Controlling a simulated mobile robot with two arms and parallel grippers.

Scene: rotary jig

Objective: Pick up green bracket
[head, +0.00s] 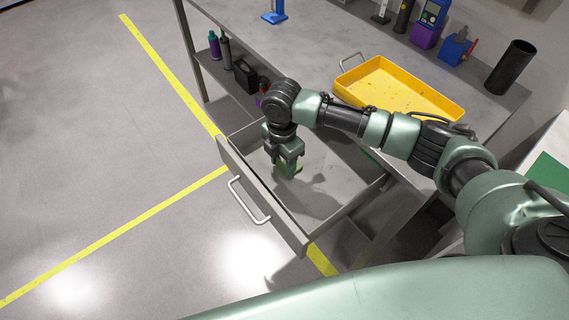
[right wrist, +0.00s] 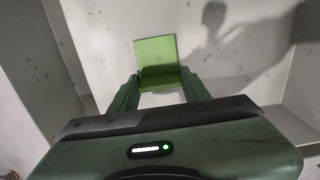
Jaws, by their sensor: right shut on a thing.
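The green bracket (head: 297,169) is inside the open drawer, under my right gripper (head: 288,168). In the right wrist view the bracket (right wrist: 157,60) shows as a bright green angled plate between the two fingers. My right gripper (right wrist: 160,90) is shut on the bracket. I cannot tell whether the bracket still touches the drawer floor. My left gripper is not in view.
The grey drawer (head: 262,196) is pulled out, with a white handle (head: 249,200) on its front. A yellow tray (head: 372,72) lies on the workbench above. A black cylinder (head: 511,66) stands at the bench's right. Open floor with yellow lines lies left.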

